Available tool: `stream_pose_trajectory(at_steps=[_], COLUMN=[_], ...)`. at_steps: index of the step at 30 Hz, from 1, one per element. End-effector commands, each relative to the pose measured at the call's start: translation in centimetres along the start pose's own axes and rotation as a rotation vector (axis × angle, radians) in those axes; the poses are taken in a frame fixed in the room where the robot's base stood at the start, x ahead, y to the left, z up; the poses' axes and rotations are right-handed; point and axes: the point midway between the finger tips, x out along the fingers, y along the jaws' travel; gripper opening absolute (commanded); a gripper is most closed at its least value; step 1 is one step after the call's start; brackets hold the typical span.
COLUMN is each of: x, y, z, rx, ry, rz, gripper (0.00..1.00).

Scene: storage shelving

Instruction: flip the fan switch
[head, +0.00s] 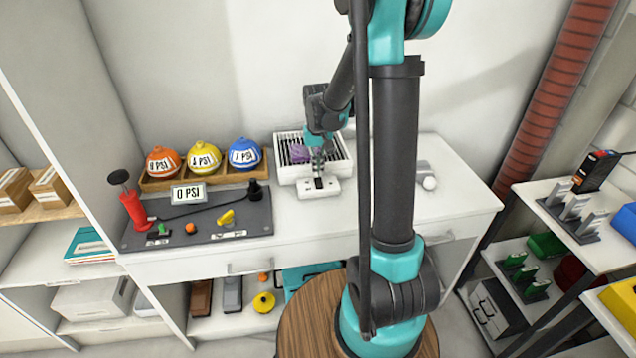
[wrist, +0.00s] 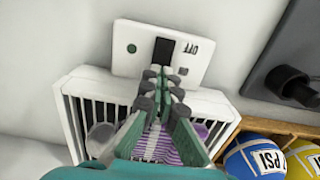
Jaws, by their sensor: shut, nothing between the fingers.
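The fan (head: 284,168) is a white slatted box on the white counter, with a purple striped part behind its slats. Its white switch base (head: 304,193) lies in front of it. In the wrist view the base (wrist: 195,72) carries a black rocker switch (wrist: 163,50), a green dot and "OFF" lettering. My gripper (head: 318,172) points down over the base, close to the switch. In the wrist view my gripper (wrist: 163,75) is shut and empty, its fingertips just at the rocker's near edge. I cannot tell whether they touch it.
A wooden tray (head: 150,184) with orange, yellow and blue balls stands left of the fan. A grey panel (head: 258,216) with a red pump (head: 136,212) lies in front of the tray. A small grey-white device (head: 427,175) sits to the right. Counter space right of the base is clear.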

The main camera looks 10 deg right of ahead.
Motion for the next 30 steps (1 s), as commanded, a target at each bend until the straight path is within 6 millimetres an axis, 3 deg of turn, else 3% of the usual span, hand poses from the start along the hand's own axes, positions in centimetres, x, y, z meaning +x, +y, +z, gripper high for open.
stream_pose_trajectory(at_steps=[30], x=[1.1], y=[0.0], z=[0.0], rx=[0.0], ry=[0.0], rz=[0.0], gripper=[0.0])
